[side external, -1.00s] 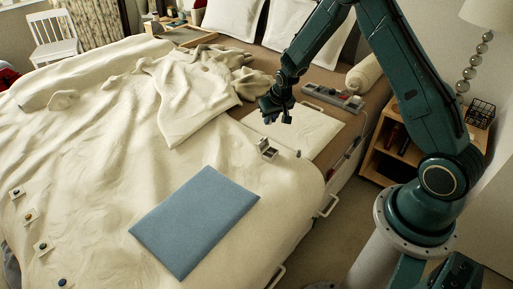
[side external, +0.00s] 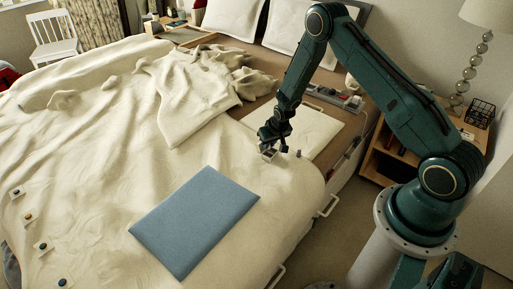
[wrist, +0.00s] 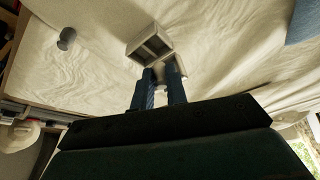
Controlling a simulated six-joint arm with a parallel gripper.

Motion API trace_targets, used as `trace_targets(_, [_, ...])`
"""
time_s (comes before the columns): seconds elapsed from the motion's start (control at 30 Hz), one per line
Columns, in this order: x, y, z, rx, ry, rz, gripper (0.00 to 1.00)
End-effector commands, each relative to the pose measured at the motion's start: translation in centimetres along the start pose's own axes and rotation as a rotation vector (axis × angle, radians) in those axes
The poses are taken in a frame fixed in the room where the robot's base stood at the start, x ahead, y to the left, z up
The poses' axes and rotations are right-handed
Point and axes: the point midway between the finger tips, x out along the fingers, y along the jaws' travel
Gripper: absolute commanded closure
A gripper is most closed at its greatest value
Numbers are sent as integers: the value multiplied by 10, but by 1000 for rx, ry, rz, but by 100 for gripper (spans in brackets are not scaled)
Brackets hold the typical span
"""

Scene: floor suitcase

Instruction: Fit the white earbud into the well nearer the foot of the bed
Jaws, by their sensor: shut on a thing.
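A small grey cylinder (wrist: 66,39) stands near the case, and shows in the side external view (side external: 298,153). A blue flat pad (side external: 195,222) lies towards the foot of the bed. Several small button-like pieces (side external: 28,217) lie further left.

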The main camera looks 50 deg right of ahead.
Motion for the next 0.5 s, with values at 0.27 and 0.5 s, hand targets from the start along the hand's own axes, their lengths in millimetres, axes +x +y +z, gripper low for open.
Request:
trace_targets(0.27, [21,0,10,0,-2,0,100])
trace_targets(0.5, [34,0,14,0,0,0,100])
